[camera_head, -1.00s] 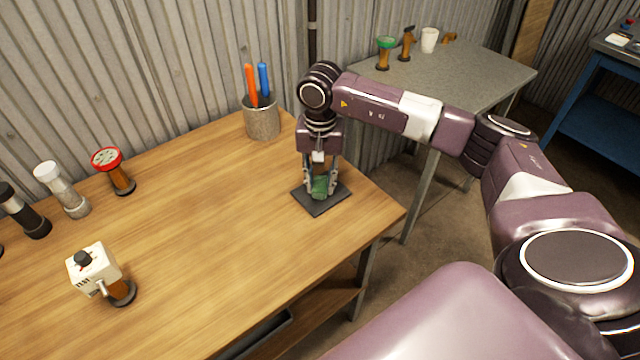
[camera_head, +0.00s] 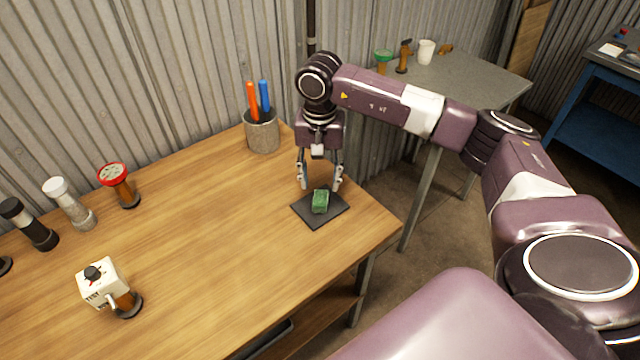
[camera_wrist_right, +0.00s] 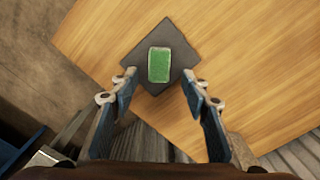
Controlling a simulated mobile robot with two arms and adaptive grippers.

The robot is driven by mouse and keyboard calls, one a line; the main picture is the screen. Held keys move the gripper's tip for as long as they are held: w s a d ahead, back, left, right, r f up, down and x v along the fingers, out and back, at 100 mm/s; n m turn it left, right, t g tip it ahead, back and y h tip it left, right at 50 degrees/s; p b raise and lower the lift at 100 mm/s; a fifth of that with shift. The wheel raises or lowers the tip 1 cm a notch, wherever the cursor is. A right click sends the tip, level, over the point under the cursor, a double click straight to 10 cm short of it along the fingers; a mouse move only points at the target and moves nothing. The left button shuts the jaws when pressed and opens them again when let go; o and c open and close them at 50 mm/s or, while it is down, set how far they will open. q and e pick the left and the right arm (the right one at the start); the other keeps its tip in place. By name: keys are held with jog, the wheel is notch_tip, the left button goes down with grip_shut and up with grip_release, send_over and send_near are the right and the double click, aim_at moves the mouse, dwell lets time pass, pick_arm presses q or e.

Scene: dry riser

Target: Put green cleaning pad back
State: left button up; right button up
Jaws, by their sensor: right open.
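The green cleaning pad (camera_head: 320,201) lies on a dark square mat (camera_head: 304,209) near the right corner of the wooden table. In the right wrist view the pad (camera_wrist_right: 159,65) rests near the middle of the mat (camera_wrist_right: 146,42), with dark mat showing around it. My right gripper (camera_head: 319,188) is open and empty just above and behind the pad, apart from it. In the right wrist view its two fingers (camera_wrist_right: 158,82) are spread wide, with the pad ahead between them. My left gripper is not in view.
A grey holder (camera_head: 262,134) with orange and blue tools stands at the table's back. Several valve-like and torch-like items, including a red-topped one (camera_head: 113,175) and a white test box (camera_head: 102,282), stand at left. The middle of the wooden table is clear. A grey side table (camera_head: 470,85) stands behind.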

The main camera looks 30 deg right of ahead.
aim_at(320, 198)
notch_tip(320, 198, up, 6)
jog(key=shift+f+p, duration=0.1)
jog(key=shift+p, duration=1.05)
